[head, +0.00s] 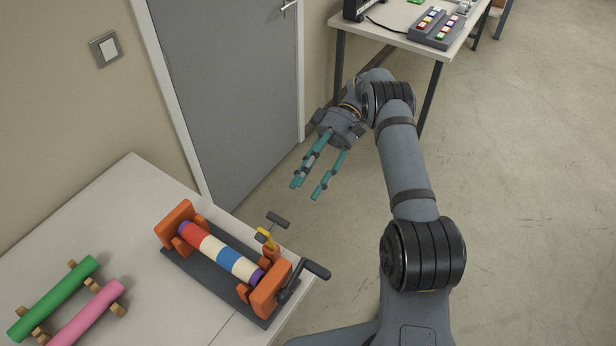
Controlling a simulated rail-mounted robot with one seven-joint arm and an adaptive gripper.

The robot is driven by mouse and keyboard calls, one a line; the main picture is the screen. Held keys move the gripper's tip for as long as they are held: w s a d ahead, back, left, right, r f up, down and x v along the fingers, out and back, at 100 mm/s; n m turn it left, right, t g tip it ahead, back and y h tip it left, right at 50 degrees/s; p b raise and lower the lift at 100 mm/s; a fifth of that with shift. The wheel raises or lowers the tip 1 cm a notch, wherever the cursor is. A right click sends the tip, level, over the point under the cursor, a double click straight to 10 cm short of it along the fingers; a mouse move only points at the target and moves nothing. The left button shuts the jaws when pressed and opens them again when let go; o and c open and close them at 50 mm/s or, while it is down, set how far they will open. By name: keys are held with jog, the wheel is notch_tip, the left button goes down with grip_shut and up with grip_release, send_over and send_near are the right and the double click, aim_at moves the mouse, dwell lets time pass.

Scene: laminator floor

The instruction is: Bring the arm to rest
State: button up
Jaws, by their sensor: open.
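My arm (401,160) reaches up from the bottom of the head view and bends over to the left at its top. My gripper (308,186) hangs from its end with teal fingers pointing down and to the left. The fingers are apart and nothing is between them. The gripper is in front of the grey door and the floor, beyond the far right corner of the near table, and touches nothing that I can see.
A roller device (218,252) with orange end blocks and a black crank stands on the near table (133,182). Green (55,297) and pink (90,312) rolls lie left of it. A second table (392,38) with a button panel stands behind. Floor (530,190) at right is clear.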

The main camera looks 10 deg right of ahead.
aim_at(282, 219)
jog(key=shift+w+d+r, duration=0.15)
jog(key=shift+w+d, duration=0.1)
jog(key=shift+w, duration=0.05)
dwell(0.5)
jog(key=shift+x, duration=6.05)
